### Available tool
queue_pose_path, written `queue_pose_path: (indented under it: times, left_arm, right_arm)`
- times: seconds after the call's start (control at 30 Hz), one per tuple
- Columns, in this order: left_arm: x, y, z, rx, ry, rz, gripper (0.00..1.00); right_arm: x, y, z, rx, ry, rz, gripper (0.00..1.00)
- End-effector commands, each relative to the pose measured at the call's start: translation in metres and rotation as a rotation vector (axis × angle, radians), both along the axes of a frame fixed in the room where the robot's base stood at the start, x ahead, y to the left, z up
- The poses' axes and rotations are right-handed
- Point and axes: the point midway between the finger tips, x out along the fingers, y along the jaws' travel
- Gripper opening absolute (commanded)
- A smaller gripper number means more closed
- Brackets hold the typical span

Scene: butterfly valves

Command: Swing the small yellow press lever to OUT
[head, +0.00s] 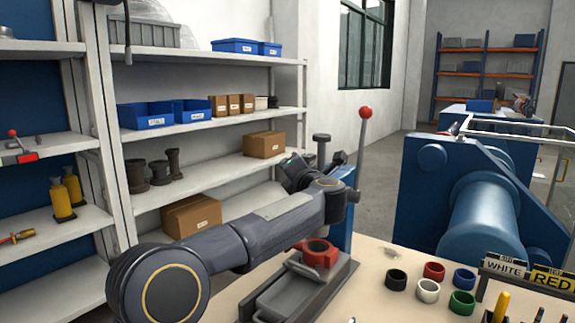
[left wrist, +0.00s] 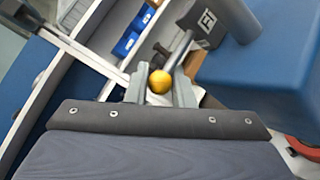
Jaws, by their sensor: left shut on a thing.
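The small yellow ball knob (left wrist: 160,82) of the lever shows in the left wrist view, between the two grey fingers of my left gripper (left wrist: 161,88). The gripper is shut on this knob. A thin grey rod (left wrist: 179,52) runs from the knob up and right toward a grey block with a pale marking (left wrist: 207,20); I cannot read the marking surely. In the head view my left arm reaches in from the left, and the yellow knob and fingertips are hidden. My right gripper is not in view.
A taller lever with a red knob (head: 365,112) stands just beyond my left wrist. A red clamp-like part (head: 320,252) sits on a grey base on the bench (head: 385,252). Coloured rings (head: 434,271) lie to its right. Shelves (head: 215,134) stand behind; a large blue machine (head: 425,195) stands right.

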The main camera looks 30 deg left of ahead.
Motion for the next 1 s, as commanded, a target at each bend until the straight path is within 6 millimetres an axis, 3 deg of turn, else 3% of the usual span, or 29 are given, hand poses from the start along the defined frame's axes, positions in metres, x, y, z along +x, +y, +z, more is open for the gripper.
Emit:
queue_pose_path:
  times: [0.67,0.7,0.8,1.0]
  left_arm:
    - [-0.0006,-0.0056,0.0017,0.001,-0.005,0.056,0.0]
    - [-0.0007,-0.0055,0.0016,0.001,-0.005,0.056,0.26]
    - [-0.0007,-0.0054,0.0015,0.001,-0.005,0.057,0.39]
    - [-0.0009,-0.0048,0.0006,0.001,-0.002,0.059,0.41]
  right_arm:
    - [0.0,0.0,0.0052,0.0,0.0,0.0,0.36]
    - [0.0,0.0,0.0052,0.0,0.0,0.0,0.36]
    - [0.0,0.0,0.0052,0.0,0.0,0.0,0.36]
    - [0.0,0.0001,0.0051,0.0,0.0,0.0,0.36]
